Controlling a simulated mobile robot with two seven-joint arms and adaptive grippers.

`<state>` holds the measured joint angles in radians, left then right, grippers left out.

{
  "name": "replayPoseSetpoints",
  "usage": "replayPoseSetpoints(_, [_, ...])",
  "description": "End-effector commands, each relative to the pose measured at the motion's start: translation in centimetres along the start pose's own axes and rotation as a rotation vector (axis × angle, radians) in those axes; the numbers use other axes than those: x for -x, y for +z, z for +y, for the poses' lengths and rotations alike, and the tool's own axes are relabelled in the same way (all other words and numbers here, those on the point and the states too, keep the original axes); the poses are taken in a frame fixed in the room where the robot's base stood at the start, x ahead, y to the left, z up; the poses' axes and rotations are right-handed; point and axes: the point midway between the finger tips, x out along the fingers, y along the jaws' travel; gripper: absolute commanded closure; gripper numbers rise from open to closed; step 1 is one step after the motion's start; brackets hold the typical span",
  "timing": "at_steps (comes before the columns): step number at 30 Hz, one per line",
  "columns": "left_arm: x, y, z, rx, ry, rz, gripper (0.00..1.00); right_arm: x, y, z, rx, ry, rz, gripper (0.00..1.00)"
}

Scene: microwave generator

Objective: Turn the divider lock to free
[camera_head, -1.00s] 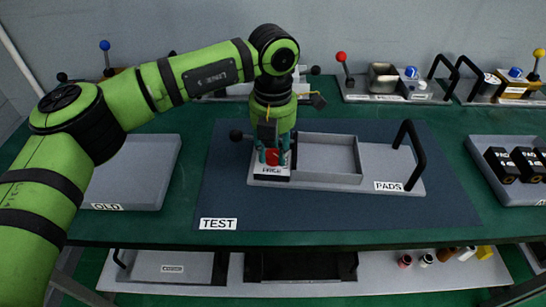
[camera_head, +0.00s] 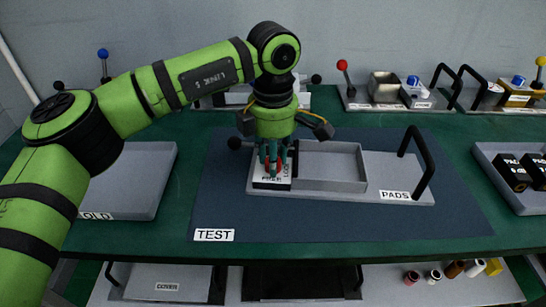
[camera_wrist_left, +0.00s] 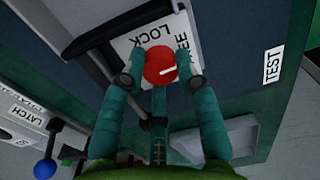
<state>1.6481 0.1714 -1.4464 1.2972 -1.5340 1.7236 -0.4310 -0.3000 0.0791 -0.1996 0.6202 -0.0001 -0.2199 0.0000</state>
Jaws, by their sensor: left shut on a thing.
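The divider lock is a round red knob (camera_wrist_left: 160,66) with a white pointer line, on a white plate (camera_wrist_left: 128,42) marked LOCK and FREE. In the wrist view, the line points to the right, on the side of the FREE lettering, which a finger partly covers. My left gripper (camera_wrist_left: 160,78) points down with its teal fingers closed around the knob. My right gripper is not in view.
The tray sits on the dark TEST mat (camera_head: 330,222) and has a tall black handle (camera_head: 424,160) at its right. A grey OLD tray (camera_head: 140,165) is left, and a tray with black blocks (camera_head: 510,172) is right. Levers and bins line the back.

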Motion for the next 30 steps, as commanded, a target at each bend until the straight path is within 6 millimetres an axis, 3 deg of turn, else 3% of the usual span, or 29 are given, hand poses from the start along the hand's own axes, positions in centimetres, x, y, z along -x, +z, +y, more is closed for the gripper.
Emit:
replayPoseSetpoints(9, [0.05,0.04,0.01,-0.1,0.001,-0.001,1.0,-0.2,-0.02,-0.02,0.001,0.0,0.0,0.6])
replayPoseSetpoints(24, [0.06,0.03,-0.01,-0.116,0.001,-0.001,1.0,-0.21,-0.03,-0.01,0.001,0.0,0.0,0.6])
replayPoseSetpoints(25, [0.06,0.03,-0.01,-0.116,0.001,-0.001,0.58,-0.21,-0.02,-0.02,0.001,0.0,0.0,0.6])
replayPoseSetpoints(30, [0.05,0.03,-0.01,-0.115,0.001,0.0,0.58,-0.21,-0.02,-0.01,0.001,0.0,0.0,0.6])
